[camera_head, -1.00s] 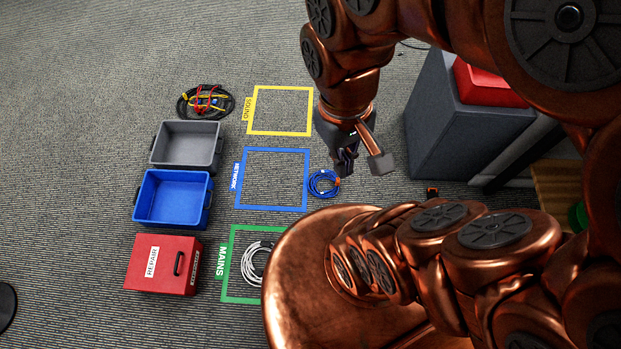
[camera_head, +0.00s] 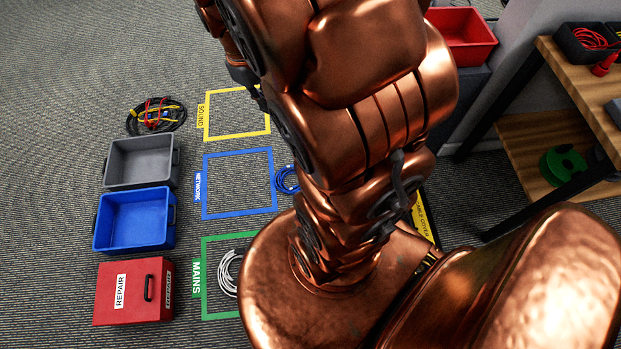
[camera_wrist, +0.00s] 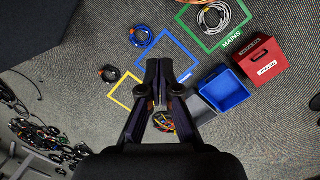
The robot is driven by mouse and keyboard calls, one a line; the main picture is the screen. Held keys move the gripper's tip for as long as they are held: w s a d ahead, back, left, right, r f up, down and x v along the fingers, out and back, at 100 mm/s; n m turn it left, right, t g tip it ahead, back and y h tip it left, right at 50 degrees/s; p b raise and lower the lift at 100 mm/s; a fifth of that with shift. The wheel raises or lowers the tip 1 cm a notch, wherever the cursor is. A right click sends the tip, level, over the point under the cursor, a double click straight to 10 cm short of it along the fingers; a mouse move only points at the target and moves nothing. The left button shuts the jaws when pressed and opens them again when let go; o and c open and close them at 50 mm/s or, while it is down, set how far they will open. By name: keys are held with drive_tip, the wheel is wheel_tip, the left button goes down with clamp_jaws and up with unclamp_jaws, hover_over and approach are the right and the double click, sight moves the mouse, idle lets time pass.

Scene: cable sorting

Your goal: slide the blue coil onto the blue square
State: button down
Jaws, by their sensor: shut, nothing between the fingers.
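The blue coil (camera_head: 287,179) lies on the carpet by the right edge of the blue square (camera_head: 238,153), marked NETWORK, in the head view. My arm hides its right part, and I cannot tell whether it touches the tape. The coil (camera_wrist: 141,37) shows whole in the wrist view, at one side of the blue square (camera_wrist: 182,44); the square's inside looks bare. My gripper (camera_wrist: 155,66) is shut and empty in the wrist view, its tips pointing towards the squares from above. The arm mostly hides it in the head view.
A yellow square (camera_head: 238,134) and a green square (camera_head: 227,238) with a white coil (camera_head: 228,272) flank the blue one. Grey bin (camera_head: 142,188), blue bin (camera_head: 135,247) and red repair box (camera_head: 134,292) stand left. A wooden shelf (camera_head: 545,150) stands right. A dark coil (camera_wrist: 109,74) lies near the yellow square.

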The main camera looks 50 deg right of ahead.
drive_tip(key=w+d+f+n+b, duration=0.1)
drive_tip(key=w+d+f+b, duration=0.25)
drive_tip(key=d+f, duration=0.5)
drive_tip(key=w+d+f+n+b, duration=0.15)
drive_tip(key=d+f+b, duration=0.3)
drive_tip(key=f, duration=0.75)
drive_tip(key=w+d+f+n+b, duration=0.1)
drive_tip(key=w+d+f+b, duration=0.25)
drive_tip(key=d+f, duration=0.5)
drive_tip(key=d+f+n+b, duration=0.1)
drive_tip(key=f+b, duration=0.4)
drive_tip(key=f, duration=1.2)
drive_tip(key=s+d+f+n+t+b, duration=0.1)
drive_tip(key=f+b, duration=0.5)
drive_tip(key=f, duration=1.2)
drive_tip(key=s+d+f+n+b, duration=0.1)
drive_tip(key=f+b, duration=0.4)
drive_tip(key=f, duration=1.2)
drive_tip(key=shift+d+f+n+t+y+b, duration=0.2)
drive_tip(key=shift+d+n, duration=0.15)
drive_tip(key=shift+d, duration=0.3)
drive_tip(key=shift+d+f+n+t+y+b, duration=0.1)
drive_tip(key=shift+d+f+n+y, duration=0.15)
drive_tip(key=shift+d, duration=0.4)
drive_tip(key=shift+w+a+r+b, duration=0.25)
drive_tip(key=shift+w+a+b, duration=0.15)
drive_tip(key=shift+w+a, duration=0.4)
drive_tip(key=shift+w+a+r, duration=0.15)
drive_tip(key=shift+w+a, duration=0.35)
drive_tip(key=shift+w, duration=0.2)
